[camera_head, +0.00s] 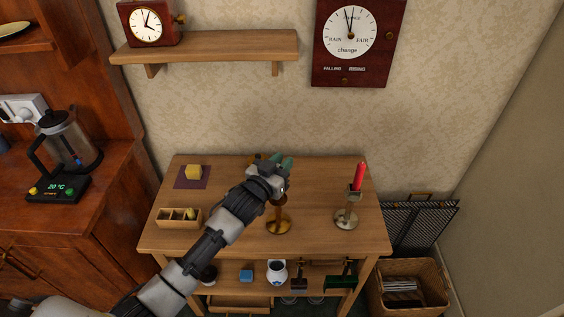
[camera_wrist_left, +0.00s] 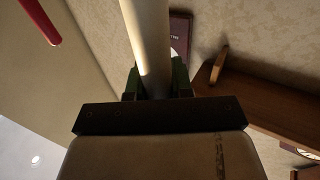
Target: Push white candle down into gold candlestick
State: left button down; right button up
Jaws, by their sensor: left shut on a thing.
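My left gripper (camera_head: 283,166) is over the table, above the gold candlestick (camera_head: 278,224). In the left wrist view, the gripper (camera_wrist_left: 156,80) is shut on the white candle (camera_wrist_left: 147,35), with a green finger on each side. The candle is hidden behind the gripper and wrist in the head view. The candlestick's round base stands on the table; its upper part is partly covered by my wrist. I cannot tell whether the candle's lower end is in the socket. My right gripper is not in view.
A divided wooden box (camera_head: 179,225) and a yellow block (camera_head: 193,172) on a purple mat are at the left. A wooden shelf (camera_head: 205,48) is on the wall behind. The table's front middle is clear.

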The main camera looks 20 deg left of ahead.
pick_arm(q)
jog(key=shift+s+f+b, duration=0.1)
jog(key=shift+f+b, duration=0.25)
jog(key=shift+f, duration=0.45)
jog(key=c, duration=0.9)
grip_release()
jog(key=shift+r, duration=0.1)
